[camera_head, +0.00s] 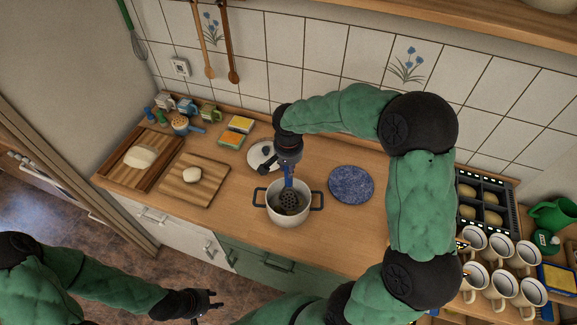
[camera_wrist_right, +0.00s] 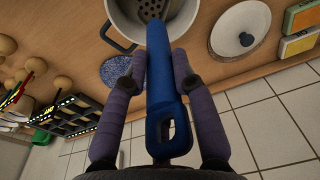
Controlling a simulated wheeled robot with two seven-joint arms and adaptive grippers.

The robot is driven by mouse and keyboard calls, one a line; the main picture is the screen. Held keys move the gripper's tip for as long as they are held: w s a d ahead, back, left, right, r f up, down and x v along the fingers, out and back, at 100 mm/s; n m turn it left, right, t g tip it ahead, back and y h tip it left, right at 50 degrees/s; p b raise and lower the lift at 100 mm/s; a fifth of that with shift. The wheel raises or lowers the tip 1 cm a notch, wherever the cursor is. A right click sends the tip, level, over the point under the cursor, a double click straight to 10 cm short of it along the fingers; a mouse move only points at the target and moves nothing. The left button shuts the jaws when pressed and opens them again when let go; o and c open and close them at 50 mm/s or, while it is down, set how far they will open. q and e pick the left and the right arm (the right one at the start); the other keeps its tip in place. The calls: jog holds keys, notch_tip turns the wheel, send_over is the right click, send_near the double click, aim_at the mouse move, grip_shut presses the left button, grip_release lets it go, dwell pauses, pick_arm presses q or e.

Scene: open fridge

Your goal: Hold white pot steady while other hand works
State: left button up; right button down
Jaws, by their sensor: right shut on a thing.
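The white pot (camera_head: 289,217) stands upright on the wooden counter, with dark handles at its left and right. It also shows in the right wrist view (camera_wrist_right: 127,22). My right gripper (camera_head: 287,172) is above the pot, shut on the blue handle of a skimmer (camera_wrist_right: 160,85). The skimmer's dark perforated head is down inside the pot. My left gripper (camera_head: 212,301) is low in front of the counter, well apart from the pot. Its fingers look spread and empty. No gripper touches the pot's handles.
A blue speckled plate (camera_head: 351,184) lies right of the pot, and a white lid (camera_head: 263,155) lies behind it. A cutting board (camera_head: 180,190) with dough is at the left. Several mugs (camera_head: 500,265) and a tray of buns (camera_head: 487,194) stand at the right.

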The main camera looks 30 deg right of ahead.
pick_arm(q)
jog(key=shift+r, duration=0.1)
pick_arm(e)
jog(key=shift+r, duration=0.25)
jog(key=shift+r+p, duration=0.45)
jog(key=shift+r, duration=0.3)
pick_arm(q)
jog(key=shift+r, duration=0.35)
jog(key=w+d+r+m+t+h, duration=0.2)
jog(key=w+d+m+t+h, duration=0.1)
jog(key=w+d+m, duration=0.65)
jog(key=s+d+r+m+h, duration=0.1)
jog(key=d+r+m+h, duration=0.25)
jog(key=d, duration=0.55)
jog(key=s+d+r+m+h, duration=0.1)
jog(key=d+r+m+h, duration=0.3)
jog(key=d, duration=0.6)
jog(key=shift+m+g+y, duration=0.4)
jog(key=shift+m+y, duration=0.15)
jog(key=shift+m, duration=0.05)
jog(key=x, duration=1.1)
jog(key=shift+w+d+f, duration=0.2)
jog(key=shift+w+d, duration=0.1)
